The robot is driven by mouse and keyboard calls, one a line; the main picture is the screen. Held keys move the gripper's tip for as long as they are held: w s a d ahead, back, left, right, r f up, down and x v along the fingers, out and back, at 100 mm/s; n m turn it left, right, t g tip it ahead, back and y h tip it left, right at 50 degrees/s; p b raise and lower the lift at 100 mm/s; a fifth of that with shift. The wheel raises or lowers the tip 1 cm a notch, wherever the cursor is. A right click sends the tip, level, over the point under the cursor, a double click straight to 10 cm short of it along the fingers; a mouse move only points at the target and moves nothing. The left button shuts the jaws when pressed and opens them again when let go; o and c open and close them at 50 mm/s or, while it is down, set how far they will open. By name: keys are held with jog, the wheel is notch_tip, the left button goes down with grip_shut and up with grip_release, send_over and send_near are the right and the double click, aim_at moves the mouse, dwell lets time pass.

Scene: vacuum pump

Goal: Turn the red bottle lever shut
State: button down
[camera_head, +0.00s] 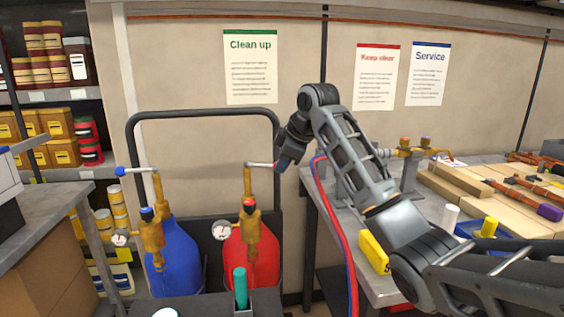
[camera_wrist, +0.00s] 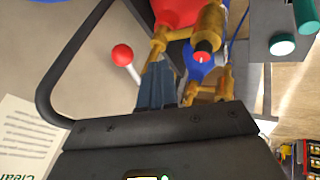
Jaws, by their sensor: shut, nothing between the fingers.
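The red bottle (camera_head: 252,262) stands on a cart with a brass valve (camera_head: 248,182) on top. Its lever (camera_head: 262,165) is a pale rod pointing right, level, toward my gripper (camera_head: 283,163); its knob end is hidden there. In the wrist view the lever's red knob (camera_wrist: 122,54) shows left of my gripper's fingers (camera_wrist: 158,70), and the rod runs toward them. The fingers are shut and empty, beside the lever and the brass stem (camera_wrist: 158,45). I cannot tell whether they touch the lever.
A blue bottle (camera_head: 175,262) stands left of the red one, its blue-knobbed lever (camera_head: 138,170) pointing left. The cart's dark handle frame (camera_head: 205,112) rises behind both. A workbench (camera_head: 352,210) with tools and a yellow block (camera_head: 373,252) is at right. Shelves stand at left.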

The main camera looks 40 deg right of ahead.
aim_at(265, 166)
jog(key=shift+w+d+f+p, duration=0.15)
jog(key=shift+w+d+f, duration=0.15)
jog(key=shift+w+d, duration=0.25)
jog(key=shift+w+d+f+p, duration=0.15)
jog(key=shift+w+d+f, duration=0.2)
jog(key=shift+w, duration=0.3)
jog(key=shift+w+d+f+p, duration=0.15)
jog(key=shift+w+d+f, duration=0.1)
jog(key=shift+w+d, duration=0.35)
jog(key=d+n, duration=0.1)
jog(key=w+d+n+y, duration=0.1)
jog(key=d, duration=0.1)
jog(key=w+d+n, duration=0.1)
jog(key=shift+w+d+y, duration=0.15)
jog(key=shift+y, duration=0.25)
